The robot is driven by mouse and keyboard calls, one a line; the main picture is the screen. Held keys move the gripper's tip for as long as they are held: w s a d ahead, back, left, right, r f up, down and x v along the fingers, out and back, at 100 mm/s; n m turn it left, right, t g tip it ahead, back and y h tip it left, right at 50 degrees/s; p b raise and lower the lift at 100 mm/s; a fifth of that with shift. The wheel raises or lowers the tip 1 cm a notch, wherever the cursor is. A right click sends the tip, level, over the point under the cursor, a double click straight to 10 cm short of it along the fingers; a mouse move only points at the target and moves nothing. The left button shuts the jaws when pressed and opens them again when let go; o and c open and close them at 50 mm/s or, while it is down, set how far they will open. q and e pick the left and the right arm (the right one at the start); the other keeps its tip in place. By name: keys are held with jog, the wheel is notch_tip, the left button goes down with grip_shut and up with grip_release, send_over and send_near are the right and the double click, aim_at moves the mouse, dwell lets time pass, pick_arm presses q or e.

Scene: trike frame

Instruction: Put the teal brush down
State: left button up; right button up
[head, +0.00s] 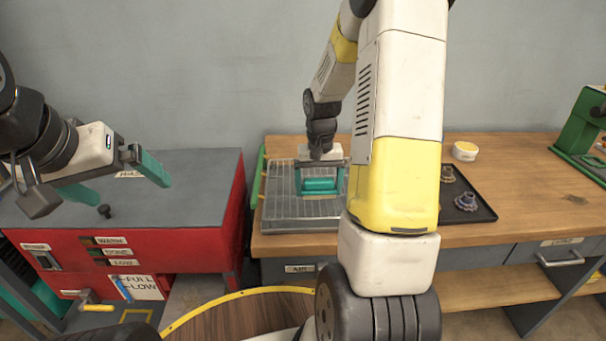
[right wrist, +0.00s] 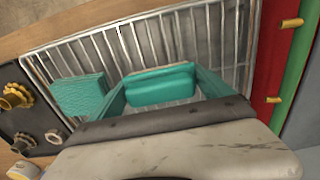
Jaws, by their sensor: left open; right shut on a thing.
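The teal brush (head: 320,184) is between the fingers of my right gripper (head: 320,188), over the wire rack (head: 285,210) on the wooden bench. In the right wrist view the brush (right wrist: 160,86) lies across between the two teal fingers, with a tan strip along its far edge. My right gripper is shut on it. I cannot tell whether the brush touches the rack wires. My left gripper (head: 118,180) is open and empty above the red cabinet, far from the brush.
A black tray (head: 480,210) with gear-like parts (head: 466,201) is right of the rack. A yellow-and-white tub (head: 464,151) stands behind. The red cabinet (head: 160,250) is at left.

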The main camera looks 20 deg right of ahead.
aim_at(319, 179)
jog(key=o, duration=1.1)
notch_tip(319, 179, up, 11)
jog(key=shift+r, duration=0.1)
jog(key=shift+s+a+r, duration=0.1)
jog(key=shift+r, duration=0.5)
jog(key=s+a+r+n+t, duration=0.1)
jog(key=s+a+r+t, duration=0.1)
jog(key=s, duration=0.4)
jog(key=s+a+r+n+t+y, duration=0.1)
jog(key=s+a+r+t, duration=0.1)
jog(key=s+a+r, duration=0.3)
jog(key=s+a+r+n+t+y, duration=0.1)
jog(key=s+a+r+t, duration=0.1)
jog(key=s, duration=0.5)
jog(key=shift+s+a+r, duration=0.2)
jog(key=shift+a+r, duration=0.5)
